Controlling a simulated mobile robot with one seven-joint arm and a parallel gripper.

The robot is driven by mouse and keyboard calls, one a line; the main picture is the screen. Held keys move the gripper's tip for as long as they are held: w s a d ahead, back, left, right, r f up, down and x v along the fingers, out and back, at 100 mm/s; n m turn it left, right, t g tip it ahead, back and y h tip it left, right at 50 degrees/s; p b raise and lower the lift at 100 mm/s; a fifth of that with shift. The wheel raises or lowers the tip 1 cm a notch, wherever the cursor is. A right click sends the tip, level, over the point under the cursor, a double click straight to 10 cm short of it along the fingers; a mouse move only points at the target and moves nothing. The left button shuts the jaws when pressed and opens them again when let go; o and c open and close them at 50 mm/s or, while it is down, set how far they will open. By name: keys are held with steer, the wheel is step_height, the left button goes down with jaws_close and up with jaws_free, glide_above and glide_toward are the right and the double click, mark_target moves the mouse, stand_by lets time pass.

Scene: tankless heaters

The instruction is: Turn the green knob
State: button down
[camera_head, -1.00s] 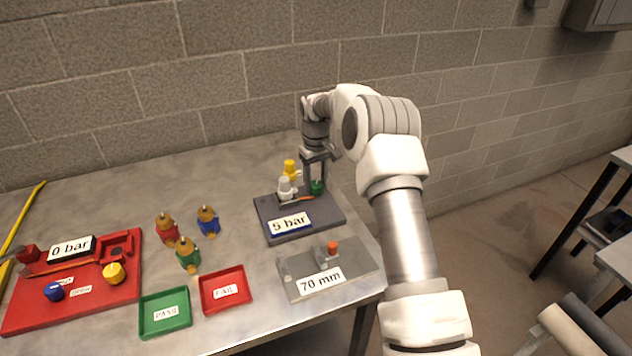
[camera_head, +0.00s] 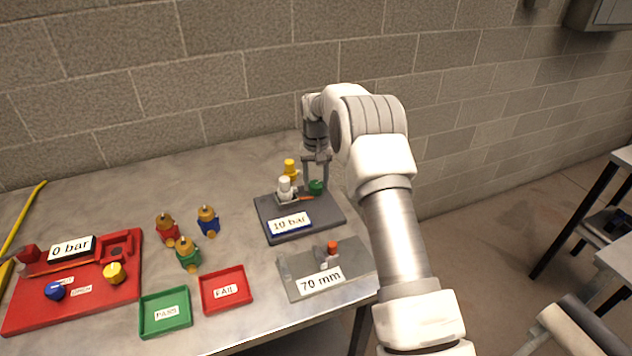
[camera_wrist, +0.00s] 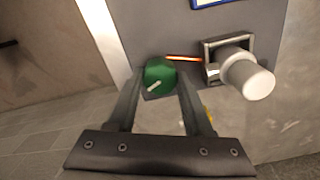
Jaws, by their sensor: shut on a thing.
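The green knob (camera_head: 316,187) stands on the right part of the dark grey plate (camera_head: 300,228). In the wrist view the green knob (camera_wrist: 160,77) has a pale pointer mark and sits between my fingertips. My gripper (camera_wrist: 163,85) is shut on the green knob from above. The head view also shows my gripper (camera_head: 315,178) at the knob. A sign on the plate (camera_head: 290,223) reads 10 bar. An orange line runs from the knob toward a holder with a white-topped part (camera_head: 285,187).
A yellow-topped part (camera_head: 290,168) stands close behind the white one. A grey plate marked 70 mm (camera_head: 300,288) lies in front. Green (camera_head: 165,332) and red (camera_head: 226,308) trays, several small valves and a red board (camera_head: 30,315) lie to the left.

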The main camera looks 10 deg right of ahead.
mark_target(316, 184)
steer(key=shift+c, duration=1.5)
jaws_free()
steer(key=shift+r, duration=0.1)
step_height(316, 184, up, 17)
steer(key=p, duration=0.1)
steer(key=shift+r, duration=0.15)
